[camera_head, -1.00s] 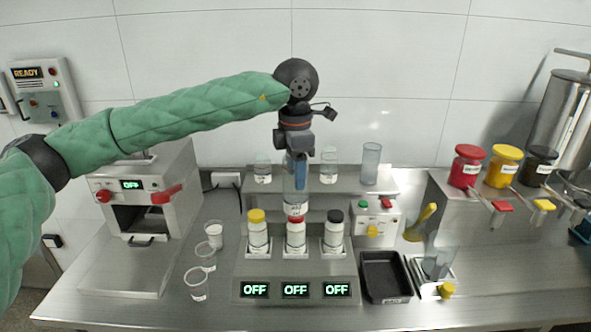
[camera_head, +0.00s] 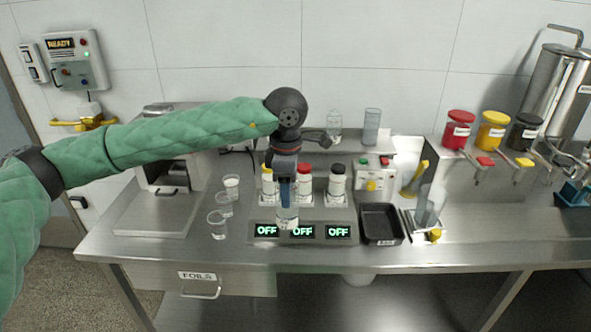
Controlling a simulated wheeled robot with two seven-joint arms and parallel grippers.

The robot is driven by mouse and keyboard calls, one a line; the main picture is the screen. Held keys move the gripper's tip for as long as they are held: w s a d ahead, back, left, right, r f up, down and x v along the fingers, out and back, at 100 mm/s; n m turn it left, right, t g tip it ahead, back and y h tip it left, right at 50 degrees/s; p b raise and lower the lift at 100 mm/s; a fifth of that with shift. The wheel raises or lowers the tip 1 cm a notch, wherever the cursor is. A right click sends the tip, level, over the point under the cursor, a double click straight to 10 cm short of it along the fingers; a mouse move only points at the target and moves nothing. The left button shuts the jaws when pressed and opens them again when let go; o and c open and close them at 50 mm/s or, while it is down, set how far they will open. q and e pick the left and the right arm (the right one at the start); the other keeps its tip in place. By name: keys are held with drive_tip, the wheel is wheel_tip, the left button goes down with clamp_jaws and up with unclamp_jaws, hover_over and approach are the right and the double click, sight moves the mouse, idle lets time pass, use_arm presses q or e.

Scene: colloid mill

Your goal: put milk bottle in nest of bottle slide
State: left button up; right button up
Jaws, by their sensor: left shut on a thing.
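My left gripper (camera_head: 285,186) points down and is shut on a pale bottle with a white label, which I take as the milk bottle (camera_head: 288,214). The gripper hides the bottle's upper part. The rack holds bottles with yellow (camera_head: 267,186), red (camera_head: 305,186) and black (camera_head: 337,184) caps. I cannot make out which part is the bottle slide's nest. My right gripper is not in view.
Clear cups (camera_head: 217,225) stand left of the rack. A black tray (camera_head: 380,223) and a metal holder (camera_head: 410,222) are to its right. A clear bottle (camera_head: 334,122) and a glass (camera_head: 371,126) stand on the back shelf. The right counter (camera_head: 500,236) is mostly free.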

use_arm(q)
drive_tip(key=s+a+f+m, duration=0.3)
drive_tip(key=a+f+m, duration=0.2)
drive_tip(key=f, duration=0.7)
drive_tip(key=s+a+f+m, duration=0.4)
drive_tip(key=a+f+m, duration=0.1)
drive_tip(key=f, duration=0.8)
drive_tip(key=s+a+f+m, duration=0.3)
drive_tip(key=a+f+m, duration=0.2)
drive_tip(key=f, duration=0.8)
drive_tip(key=m, duration=0.2)
drive_tip(key=shift+s+a+f+m, duration=0.2)
drive_tip(key=shift+s+a+m, duration=0.05)
drive_tip(key=shift+m, duration=0.05)
drive_tip(key=shift+a, duration=0.1)
